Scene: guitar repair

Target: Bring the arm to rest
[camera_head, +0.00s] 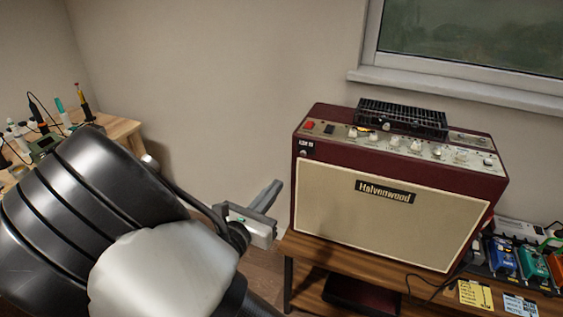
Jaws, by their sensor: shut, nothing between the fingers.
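My arm comes in from the lower left of the head view as large black and white links. My gripper (265,197) is at its end, near the middle of the picture. Its grey fingers point up and to the right and look closed together, with nothing between them. It is in the air in front of the wall, left of the amplifier, with a small gap in the picture between them. Part of the gripper's body is hidden behind my arm links.
A dark red amplifier (385,205) stands on a wooden bench (330,255). Several pedals (502,257) and note cards (475,294) lie at the right. A wooden table (118,130) with tools stands at the left. A window sill (450,90) juts out above the amplifier.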

